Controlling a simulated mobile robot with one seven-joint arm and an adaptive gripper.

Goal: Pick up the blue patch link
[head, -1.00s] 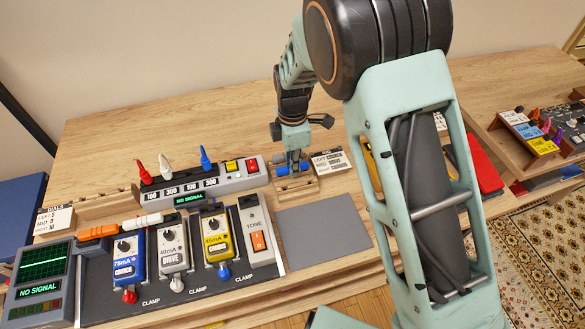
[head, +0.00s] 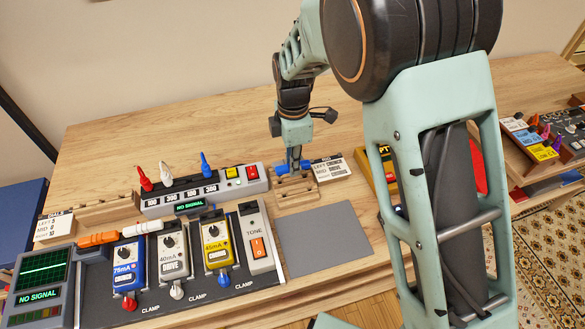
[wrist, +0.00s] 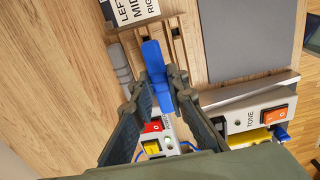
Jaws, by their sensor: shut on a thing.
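The blue patch link (head: 282,169) is in my gripper (head: 294,164), over the back edge of the small wooden rack (head: 297,192). In the wrist view the link (wrist: 154,62) runs between the two fingertips (wrist: 160,84), which are shut on its middle. The exact gap is hard to tell.
A label card (head: 329,168) stands right of the rack. A grey mat (head: 323,231) lies in front. The power strip (head: 195,195) with red, white and blue plugs is left. Pedals (head: 172,252) sit on a board, with orange (head: 97,239) and white (head: 143,227) links behind them.

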